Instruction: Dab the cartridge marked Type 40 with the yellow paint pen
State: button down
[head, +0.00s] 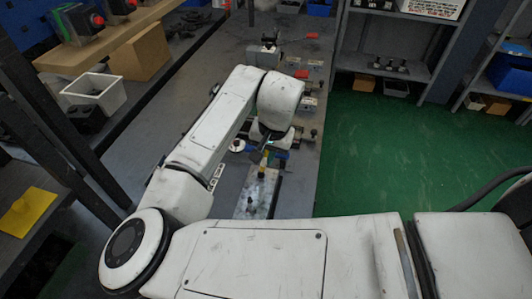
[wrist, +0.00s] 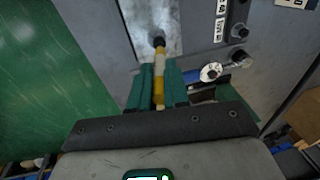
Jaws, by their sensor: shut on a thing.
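My gripper (wrist: 159,86), with green fingers, is shut on the yellow paint pen (wrist: 159,62), which has a pale band and points away from the wrist. The pen lines up with a small dark round part (wrist: 158,41) on a worn metal block (wrist: 140,12); I cannot tell whether they touch. In the head view the block (head: 246,207) lies on the bench below my gripper (head: 266,152), which is partly hidden by my arm. White labels (wrist: 220,28) stand beside the block, too small to read, so I cannot tell which cartridge is Type 40.
Red-topped fittings (head: 302,74) stand farther along the bench. Green floor (head: 365,170) is clear right of the bench.

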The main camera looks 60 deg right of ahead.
jog(key=shift+r+p, duration=2.65)
jog(key=shift+r, duration=0.8)
